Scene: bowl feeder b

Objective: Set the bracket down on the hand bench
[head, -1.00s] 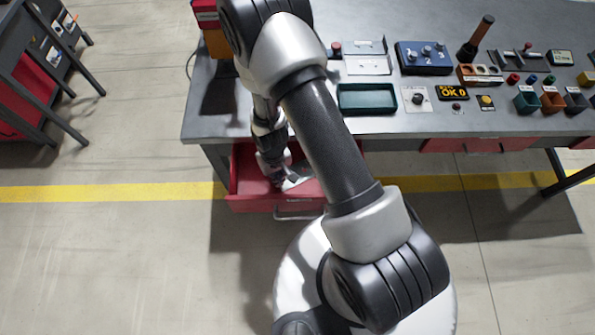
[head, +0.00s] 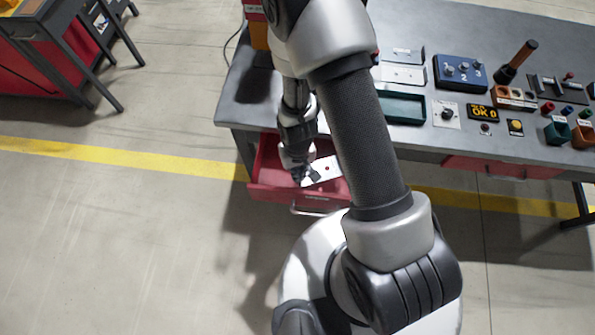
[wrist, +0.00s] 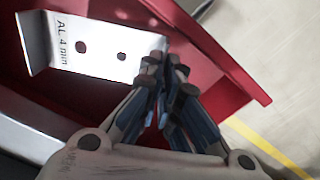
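The bracket (head: 321,170) is a pale metal plate with holes, seen at the drawer, partly hidden by my arm. In the wrist view the bracket (wrist: 98,50) shows two holes, the marking "AL 4 mm" and a bent flange at its left end. My gripper (wrist: 167,75) has its fingers close together at the bracket's right edge and looks shut on it. In the head view my gripper (head: 303,174) points down over the open drawer. I cannot tell how far the bracket is above the drawer floor. The hand bench (head: 245,112) stands behind the drawer.
The red drawer (head: 268,180) is open below the bench's front edge; its rim (wrist: 215,45) shows close beside the fingers.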

